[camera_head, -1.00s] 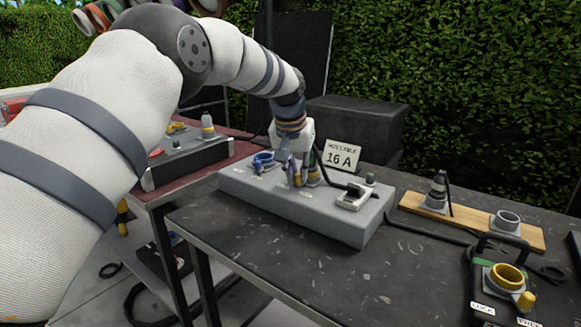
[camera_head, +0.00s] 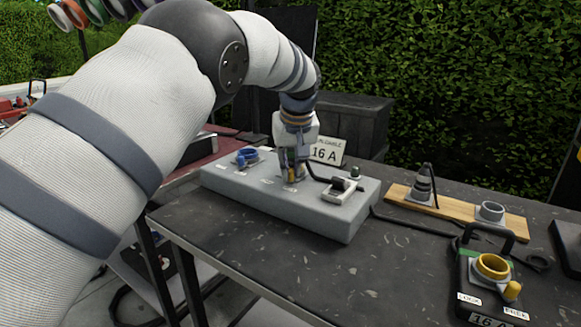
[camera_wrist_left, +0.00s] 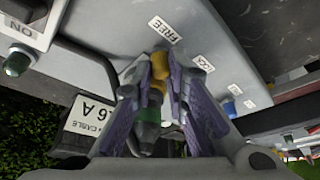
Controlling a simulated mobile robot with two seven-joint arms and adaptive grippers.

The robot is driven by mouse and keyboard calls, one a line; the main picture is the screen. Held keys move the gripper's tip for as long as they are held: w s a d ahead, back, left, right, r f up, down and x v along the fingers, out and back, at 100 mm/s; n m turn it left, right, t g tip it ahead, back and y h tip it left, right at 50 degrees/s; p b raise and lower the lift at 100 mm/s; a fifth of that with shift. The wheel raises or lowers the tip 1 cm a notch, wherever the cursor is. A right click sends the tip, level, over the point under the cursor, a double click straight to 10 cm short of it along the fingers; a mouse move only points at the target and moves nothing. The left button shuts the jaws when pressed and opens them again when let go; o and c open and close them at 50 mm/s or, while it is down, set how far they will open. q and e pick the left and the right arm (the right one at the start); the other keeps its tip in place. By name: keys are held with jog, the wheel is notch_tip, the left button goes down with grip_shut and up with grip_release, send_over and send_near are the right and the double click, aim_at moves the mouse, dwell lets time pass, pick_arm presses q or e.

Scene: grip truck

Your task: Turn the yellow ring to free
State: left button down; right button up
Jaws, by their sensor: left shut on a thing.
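My left gripper (camera_head: 292,168) is at the top of the long grey box (camera_head: 300,208). It is shut on a yellow part, which I take to be the lug of the yellow ring (camera_head: 292,178); the fingers hide most of the ring. In the left wrist view, the yellow part (camera_wrist_left: 162,66) sits between the fingertips, beside a plug with a green band (camera_wrist_left: 150,112). A FREE label (camera_wrist_left: 166,28) lies just beyond the fingertips, and another label (camera_wrist_left: 203,63), hard to read, lies to the right. My right gripper is not in view.
A black box (camera_head: 475,265) with another yellow ring (camera_head: 492,266) is at right, near a wooden board (camera_head: 455,210).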

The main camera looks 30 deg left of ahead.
pick_arm(q)
jog(key=c, duration=1.6)
grip_release()
jog(key=shift+r, duration=0.1)
jog(key=v, duration=1.2)
jog(key=shift+w+d, duration=0.1)
